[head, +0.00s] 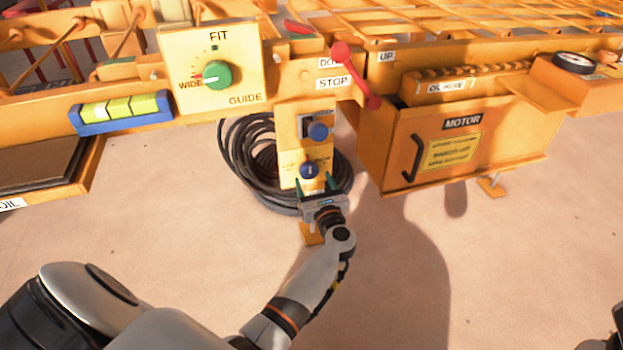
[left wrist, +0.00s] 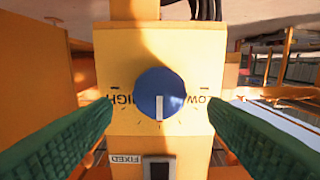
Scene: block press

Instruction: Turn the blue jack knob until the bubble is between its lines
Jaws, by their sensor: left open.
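The blue jack knob (head: 309,170) is on the lower part of an orange post; in the left wrist view the blue knob (left wrist: 160,93) has a white pointer line and sits between the words HIGH and LOW, seen upside down. My left gripper (head: 317,188) is open, its green fingers on either side of the knob, with a gap to it visible in the left wrist view (left wrist: 160,112). My right gripper is not in view.
A green GUIDE knob (head: 217,75), a red lever (head: 356,75) and the MOTOR box (head: 450,145) are nearby. Coiled black cable (head: 240,160) lies behind the post. The floor in front is clear.

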